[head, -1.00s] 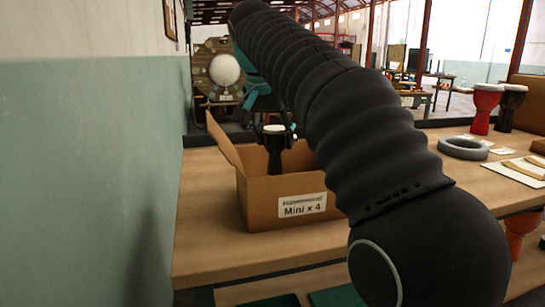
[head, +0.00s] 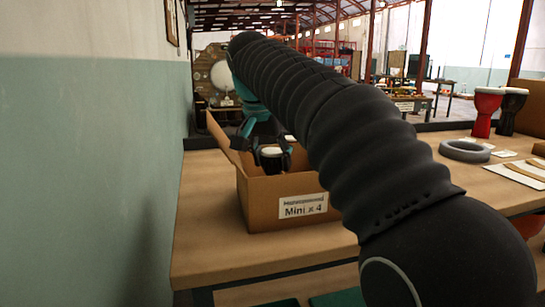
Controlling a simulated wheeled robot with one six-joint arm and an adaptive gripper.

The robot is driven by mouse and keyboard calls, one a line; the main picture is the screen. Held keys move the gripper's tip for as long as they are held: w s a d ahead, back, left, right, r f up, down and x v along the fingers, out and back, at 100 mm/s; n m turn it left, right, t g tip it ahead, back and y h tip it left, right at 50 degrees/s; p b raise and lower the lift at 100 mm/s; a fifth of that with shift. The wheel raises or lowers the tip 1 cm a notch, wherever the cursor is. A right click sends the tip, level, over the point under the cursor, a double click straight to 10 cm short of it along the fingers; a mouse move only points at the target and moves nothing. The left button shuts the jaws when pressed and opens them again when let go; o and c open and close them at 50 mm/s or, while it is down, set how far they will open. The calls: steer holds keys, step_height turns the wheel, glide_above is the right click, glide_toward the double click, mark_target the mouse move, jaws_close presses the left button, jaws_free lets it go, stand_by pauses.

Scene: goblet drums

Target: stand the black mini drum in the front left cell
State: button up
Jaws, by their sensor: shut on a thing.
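The black mini drum (head: 271,164) is upright with its pale head on top. Its lower part is hidden behind the front wall of an open cardboard box (head: 262,208) labelled "Mini x 4". My gripper (head: 271,157) is shut on the drum near its head, with fingers at both sides, at about the height of the box rim. The drum is inside the box opening, towards the left. The cells and the drum's foot are hidden, so I cannot tell whether it touches the bottom.
A box flap (head: 224,138) sticks up at the left, near the wall (head: 90,180). My arm covers the box's right side. A grey ring (head: 465,151), a red drum (head: 485,112), a black drum (head: 510,110) and papers (head: 520,173) are on the table at the right.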

steer(key=shift+f, duration=0.35)
steer(key=o, duration=1.2)
steer(key=shift+r, duration=0.1)
steer(key=shift+r, duration=0.2)
steer(key=p+v, duration=0.2)
steer(key=v, duration=1)
steer(key=shift+s+r, duration=0.1)
steer(key=shift+r, duration=0.25)
